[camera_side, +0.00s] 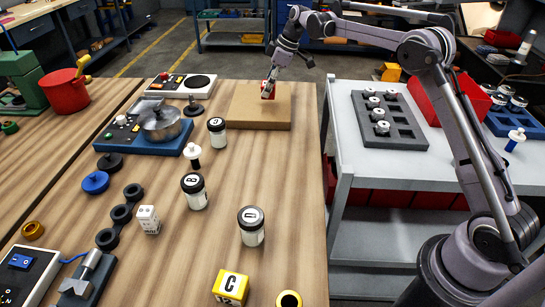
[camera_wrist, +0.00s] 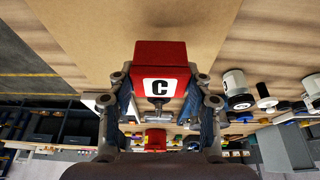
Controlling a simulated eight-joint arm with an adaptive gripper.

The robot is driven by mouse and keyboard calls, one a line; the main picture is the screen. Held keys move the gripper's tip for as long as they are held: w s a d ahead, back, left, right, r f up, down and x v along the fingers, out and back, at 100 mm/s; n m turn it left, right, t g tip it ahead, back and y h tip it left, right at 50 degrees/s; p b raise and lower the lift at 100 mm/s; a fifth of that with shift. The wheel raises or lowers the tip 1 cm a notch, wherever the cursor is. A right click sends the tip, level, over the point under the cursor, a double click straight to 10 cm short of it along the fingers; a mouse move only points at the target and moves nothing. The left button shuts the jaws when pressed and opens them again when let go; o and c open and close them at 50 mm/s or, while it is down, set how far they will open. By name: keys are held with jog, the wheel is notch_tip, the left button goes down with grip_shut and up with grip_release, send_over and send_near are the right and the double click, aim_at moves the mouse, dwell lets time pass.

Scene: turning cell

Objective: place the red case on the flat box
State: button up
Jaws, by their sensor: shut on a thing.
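The red case (camera_wrist: 162,54) has a white label with a black C. My gripper (camera_wrist: 161,80) has its two fingers against the case's sides and is shut on it. In the side view the red case (camera_side: 268,87) is small and partly hidden by my gripper (camera_side: 268,90). The flat box (camera_side: 246,112) is a low tan slab at the far end of the wooden table. The case is over the flat box; I cannot tell whether it touches the top. The tan box top (camera_wrist: 210,28) also fills much of the upper wrist view.
A hot plate (camera_side: 186,84) and a blue scale with a metal pan (camera_side: 162,127) stand left of the flat box. Several lidded jars, one of them a near jar (camera_side: 251,228), stand closer. A yellow C block (camera_side: 231,287) sits at the near edge. The flat box's top is otherwise clear.

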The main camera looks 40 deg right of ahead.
jog(key=shift+f, duration=1.65)
jog(key=shift+f, duration=0.15)
jog(key=o, duration=1.2)
jog(key=shift+o, duration=0.2)
